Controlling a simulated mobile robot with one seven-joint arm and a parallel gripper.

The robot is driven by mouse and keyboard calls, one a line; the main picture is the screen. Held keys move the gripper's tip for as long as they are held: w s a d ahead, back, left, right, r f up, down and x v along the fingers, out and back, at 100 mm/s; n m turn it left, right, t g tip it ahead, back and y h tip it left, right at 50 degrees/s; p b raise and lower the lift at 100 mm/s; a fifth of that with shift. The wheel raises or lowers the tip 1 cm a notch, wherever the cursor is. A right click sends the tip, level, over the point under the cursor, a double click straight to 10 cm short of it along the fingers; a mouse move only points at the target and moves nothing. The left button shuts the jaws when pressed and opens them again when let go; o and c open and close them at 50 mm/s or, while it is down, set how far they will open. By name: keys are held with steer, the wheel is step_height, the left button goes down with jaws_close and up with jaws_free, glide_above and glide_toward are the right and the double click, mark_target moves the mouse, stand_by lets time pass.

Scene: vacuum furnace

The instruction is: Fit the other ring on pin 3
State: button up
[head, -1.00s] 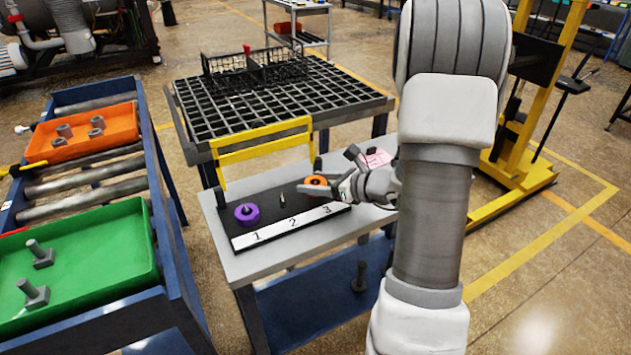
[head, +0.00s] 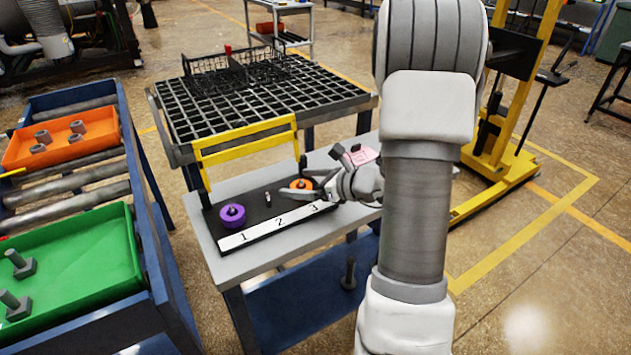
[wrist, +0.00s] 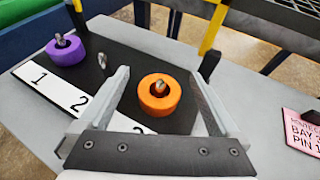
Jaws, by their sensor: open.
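The orange ring (wrist: 158,95) sits on the black board (wrist: 120,52) at the place by label 3, with a pin tip showing in its hole. In the head view the orange ring (head: 302,184) is partly behind my gripper (head: 297,186). My gripper (wrist: 158,73) is open, with one finger on each side of the ring and a gap at both sides in the wrist view. The purple ring (wrist: 65,49) is around the pin by label 1. Pin 2 (wrist: 102,61) stands bare. Label 3 is partly hidden by my gripper.
A pink card (wrist: 300,128) lies on the grey table (head: 200,215) to the right. A yellow frame (head: 245,140) stands behind the board. A rack grid (head: 255,100) is at the back. Orange (head: 95,147) and green (head: 125,280) trays are at left.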

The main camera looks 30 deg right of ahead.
steer(key=p+v, duration=0.2)
steer(key=v, duration=1.5)
steer(key=shift+d+r, duration=0.1)
steer(key=shift+d, duration=0.05)
